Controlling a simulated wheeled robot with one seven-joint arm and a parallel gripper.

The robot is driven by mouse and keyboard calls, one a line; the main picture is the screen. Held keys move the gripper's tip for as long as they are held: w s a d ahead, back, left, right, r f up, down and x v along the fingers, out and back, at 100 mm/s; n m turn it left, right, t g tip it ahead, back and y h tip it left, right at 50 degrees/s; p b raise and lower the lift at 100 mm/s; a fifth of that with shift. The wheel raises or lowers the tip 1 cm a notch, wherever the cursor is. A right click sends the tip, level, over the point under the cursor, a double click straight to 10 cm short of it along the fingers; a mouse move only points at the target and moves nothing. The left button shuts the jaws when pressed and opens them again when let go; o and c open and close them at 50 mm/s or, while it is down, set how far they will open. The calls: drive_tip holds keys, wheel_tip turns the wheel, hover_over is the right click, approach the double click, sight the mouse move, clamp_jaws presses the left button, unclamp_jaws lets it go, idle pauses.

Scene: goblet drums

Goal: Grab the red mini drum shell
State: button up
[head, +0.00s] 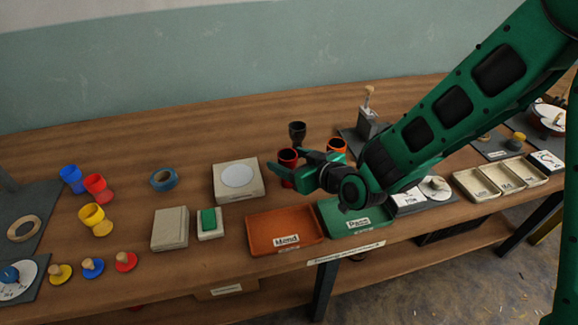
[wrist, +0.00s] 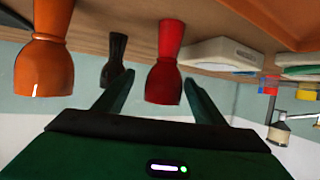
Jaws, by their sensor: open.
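A dark red goblet-shaped drum shell (head: 287,156) stands on the table in the head view, partly hidden by my gripper (head: 284,171). In the wrist view, which shows the table at the top, the red shell (wrist: 169,42) lies between the two spread fingers of my gripper (wrist: 158,78). The fingers are open, with a visible gap on both sides of the shell.
A black goblet shell (head: 297,130) stands just behind the red one, and an orange shell (head: 337,145) stands to its right. An orange tray (head: 262,237) and a green tray (head: 345,232) lie in front. A pale box with a round disc (head: 250,189) is to the left.

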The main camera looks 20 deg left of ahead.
drive_tip(key=shift+x, duration=2)
drive_tip(key=shift+s+a, duration=0.15)
drive_tip(key=shift+c, duration=0.6)
drive_tip(key=c, duration=1)
drive_tip(key=shift+r, duration=0.1)
drive_tip(key=shift+c, duration=0.2)
